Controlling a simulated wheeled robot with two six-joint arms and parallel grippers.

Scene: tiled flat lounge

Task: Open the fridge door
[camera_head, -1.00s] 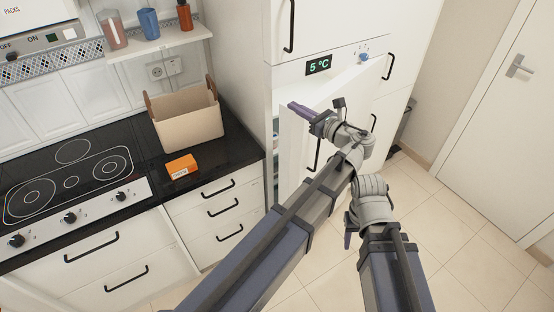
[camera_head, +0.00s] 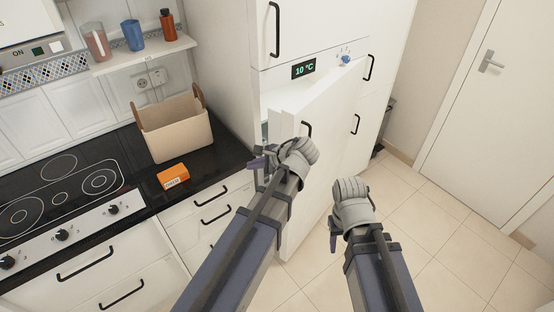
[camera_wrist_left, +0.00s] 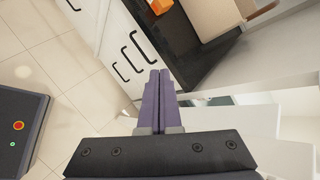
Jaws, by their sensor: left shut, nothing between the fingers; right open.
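The white fridge door (camera_head: 325,115) stands ajar below the temperature panel, its free edge swung out toward me. A black handle (camera_head: 306,130) is on its front. A narrow gap into the fridge shows left of the door's free edge. My left gripper (camera_head: 257,163) is shut and empty, just left of that edge; its arm hides part of the door. Its purple fingers (camera_wrist_left: 160,97) lie together in the left wrist view, with white door or fridge parts to their right. I cannot tell whether they touch the door. My right gripper (camera_head: 334,236) is open, pointing down right of the door.
Left of the fridge, the black counter (camera_head: 215,150) holds a beige basket (camera_head: 178,135) and an orange box (camera_head: 173,177). The fridge display (camera_head: 304,69) reads 10 °C. Tiled floor (camera_head: 430,220) is free on the right, before a white room door (camera_head: 500,110).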

